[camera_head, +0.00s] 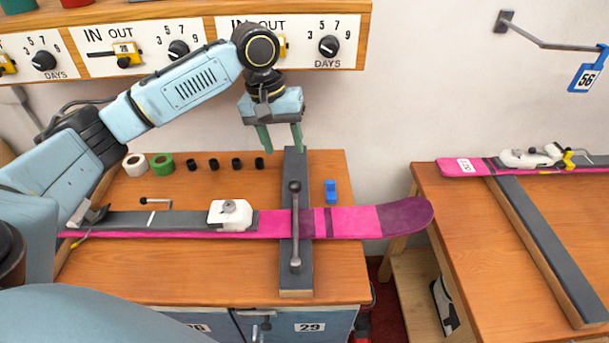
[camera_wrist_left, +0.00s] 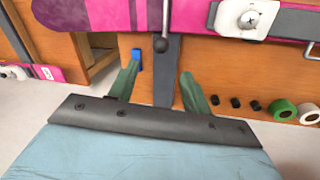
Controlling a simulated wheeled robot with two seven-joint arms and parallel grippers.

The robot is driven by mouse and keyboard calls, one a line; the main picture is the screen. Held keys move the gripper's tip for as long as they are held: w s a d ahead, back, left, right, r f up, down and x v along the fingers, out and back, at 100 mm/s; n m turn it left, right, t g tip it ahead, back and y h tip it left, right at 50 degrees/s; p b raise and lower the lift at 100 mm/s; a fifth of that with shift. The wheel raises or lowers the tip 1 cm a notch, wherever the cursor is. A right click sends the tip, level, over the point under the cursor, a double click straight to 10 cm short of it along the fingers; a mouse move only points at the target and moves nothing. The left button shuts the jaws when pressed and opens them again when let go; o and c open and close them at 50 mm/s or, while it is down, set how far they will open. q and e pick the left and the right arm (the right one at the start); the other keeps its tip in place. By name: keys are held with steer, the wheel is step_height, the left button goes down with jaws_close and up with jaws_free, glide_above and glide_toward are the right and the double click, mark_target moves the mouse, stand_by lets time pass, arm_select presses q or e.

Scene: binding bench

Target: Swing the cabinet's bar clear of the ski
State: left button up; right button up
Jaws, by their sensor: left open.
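The pink and grey ski (camera_head: 345,222) lies across the cabinet (camera_head: 190,275), its purple tip past the right edge. A grey metal bar (camera_head: 295,225) with a ball at each end lies across the ski, above a dark padded rest (camera_head: 295,165). In the left wrist view the bar's near ball (camera_wrist_left: 161,45) shows at the edge of the ski (camera_wrist_left: 100,15). My left gripper (camera_head: 281,140) is open and empty over the back end of the rest, apart from the bar. Its green fingers (camera_wrist_left: 155,75) are spread in the wrist view. My right gripper is not in view.
A blue block (camera_head: 330,191) stands right of the rest. Tape rolls (camera_head: 162,165) and several black pieces line the back. A white binding part (camera_head: 230,214) sits on the ski. The dial panel (camera_head: 290,42) is above; another bench (camera_head: 470,220) with a ski stands right.

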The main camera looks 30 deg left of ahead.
mark_target(293, 182)
arm_select(q)
steer(key=f, duration=0.4)
steer(key=d+f, duration=0.1)
steer(key=f, duration=0.1)
steer(key=shift+f+b, duration=0.1)
steer(key=shift+b, duration=0.2)
steer(key=f, duration=0.2)
steer(key=d+f, duration=0.1)
steer(key=f, duration=0.2)
steer(key=shift+w+f, duration=0.2)
steer(key=shift+f, duration=0.05)
steer(key=shift+w+d+f+b, duration=0.1)
steer(key=shift+f+b, duration=0.2)
steer(key=shift+f, duration=0.2)
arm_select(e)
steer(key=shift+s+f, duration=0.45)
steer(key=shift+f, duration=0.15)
arm_select(q)
jaws_close()
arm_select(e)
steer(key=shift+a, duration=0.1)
